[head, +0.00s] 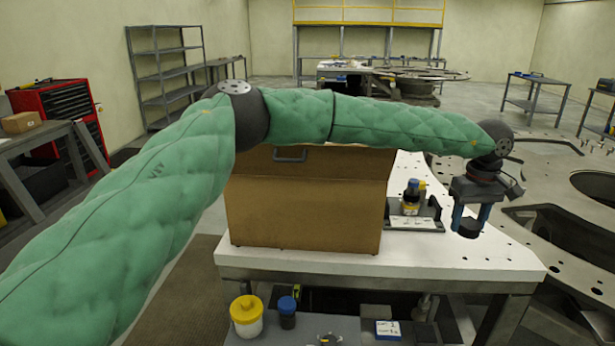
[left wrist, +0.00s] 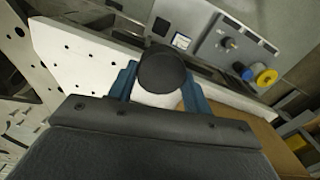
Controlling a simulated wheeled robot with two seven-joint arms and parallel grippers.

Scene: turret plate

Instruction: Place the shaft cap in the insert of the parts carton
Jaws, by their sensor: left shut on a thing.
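My left gripper (head: 470,217) reaches over the right end of the white table, its two blue fingers pointing down. It is shut on the shaft cap (head: 467,229), a dark round piece held above the table top. In the left wrist view the cap (left wrist: 161,72) shows as a dark disc between the blue fingers (left wrist: 160,92), with a pale part below it. A brown box, seemingly the parts carton (head: 305,205), stands on the table to the left of the gripper, below my forearm. Its inside and insert are hidden. My right gripper is not in view.
A dark stand with bottles (head: 412,205) sits on the white table (head: 330,262), between carton and gripper. A lower grey surface in front carries a yellow-lidded jar (head: 246,315) and a blue-capped bottle (head: 287,312). A large metal plate (head: 560,215) lies to the right.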

